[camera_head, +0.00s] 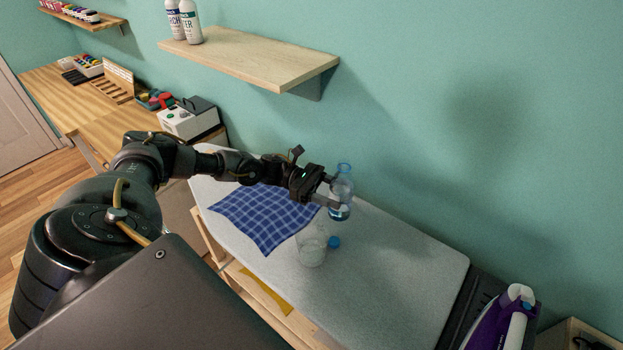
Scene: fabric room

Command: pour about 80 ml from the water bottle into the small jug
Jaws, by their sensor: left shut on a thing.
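The water bottle (342,187) is clear, with blue-tinted water low in it. My left gripper (333,192) is shut on the bottle and holds it near upright over the far side of the grey ironing surface (400,270). Whether its base touches the surface I cannot tell. The bottle's mouth looks open. The small jug (311,251) is clear and stands on the surface, nearer to me and a little left of the bottle. A blue cap (334,242) lies right beside the jug. My right gripper is not in view.
A blue checked cloth (262,215) lies flat left of the jug. A purple and white iron (503,318) stands at the right end. A wooden shelf (250,62) with white bottles (190,22) hangs above. The surface right of the jug is clear.

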